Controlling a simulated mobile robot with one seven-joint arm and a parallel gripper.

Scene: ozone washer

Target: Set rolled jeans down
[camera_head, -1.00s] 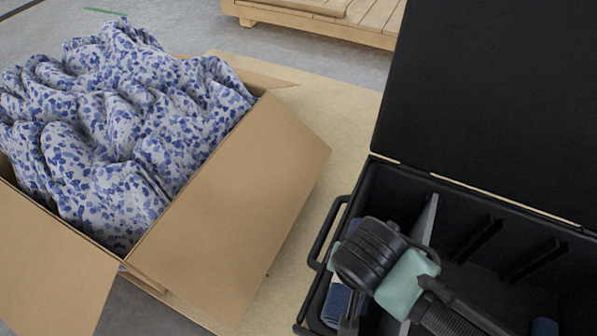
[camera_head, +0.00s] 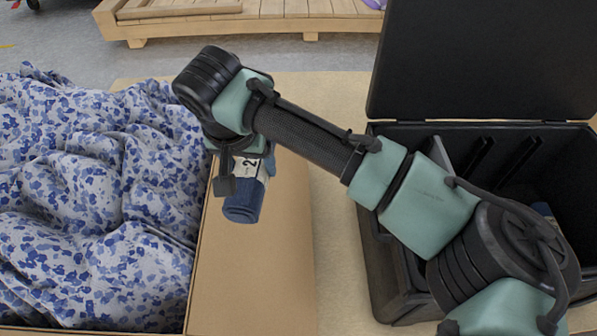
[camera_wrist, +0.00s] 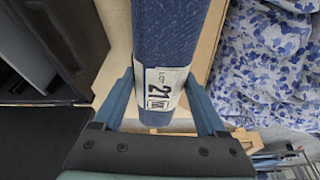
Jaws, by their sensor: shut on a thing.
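The rolled jeans are a dark blue roll (camera_head: 243,207) with a white paper label. My gripper (camera_wrist: 160,100) is shut on the roll, with one finger on each side of it in the wrist view, where the roll (camera_wrist: 168,35) runs up out of the picture. My gripper's fingers are mostly hidden there behind my wrist.
An open cardboard box (camera_head: 262,270) at the left is filled with blue-and-white patterned cloth (camera_head: 95,210). A black case (camera_head: 385,255) with a raised lid (camera_head: 480,60) and dividers stands at the right. A wooden pallet (camera_head: 330,22) lies at the back.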

